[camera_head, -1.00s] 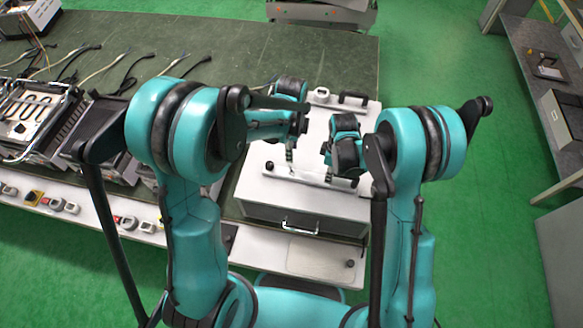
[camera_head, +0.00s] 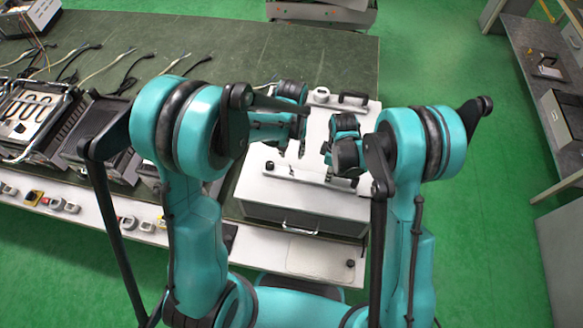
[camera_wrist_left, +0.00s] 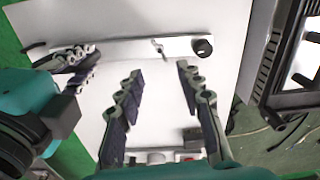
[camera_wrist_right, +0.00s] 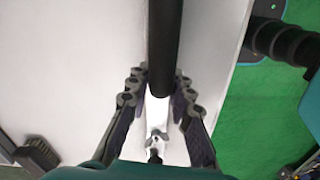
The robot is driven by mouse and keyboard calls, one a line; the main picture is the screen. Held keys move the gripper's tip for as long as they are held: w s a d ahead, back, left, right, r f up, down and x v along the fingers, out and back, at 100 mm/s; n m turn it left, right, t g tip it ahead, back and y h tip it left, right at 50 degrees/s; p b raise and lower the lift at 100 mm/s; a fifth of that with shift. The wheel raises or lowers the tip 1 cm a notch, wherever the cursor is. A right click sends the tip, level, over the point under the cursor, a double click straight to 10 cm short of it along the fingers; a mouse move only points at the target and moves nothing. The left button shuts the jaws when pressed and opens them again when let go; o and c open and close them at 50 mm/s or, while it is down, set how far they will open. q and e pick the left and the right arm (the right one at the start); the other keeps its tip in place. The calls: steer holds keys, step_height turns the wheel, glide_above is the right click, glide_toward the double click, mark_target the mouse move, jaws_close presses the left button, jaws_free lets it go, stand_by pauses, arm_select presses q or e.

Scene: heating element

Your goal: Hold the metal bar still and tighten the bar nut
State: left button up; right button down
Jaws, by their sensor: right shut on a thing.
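The pale metal bar (camera_wrist_left: 130,48) lies across the top of the white box and has a black knob (camera_wrist_left: 203,47) at one end. The small metal bar nut (camera_wrist_left: 157,46) stands on the bar near that knob; it also shows in the right wrist view (camera_wrist_right: 156,134). My left gripper (camera_wrist_left: 157,70) is open and empty, its fingers spread short of the nut and apart from it. My right gripper (camera_wrist_right: 158,82) is shut on the bar's other end, where a black cylindrical handle (camera_wrist_right: 165,40) runs between its fingers.
The white box (camera_head: 300,208) stands at the green table's right end. Opened heater units (camera_head: 32,115) and loose cables lie to the left. Green floor is free at the right.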

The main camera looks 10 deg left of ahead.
mark_target(291, 171)
arm_select(q)
step_height(291, 171, down, 11)
steer(key=shift+f, duration=0.1)
jaws_close()
stand_by(0.3)
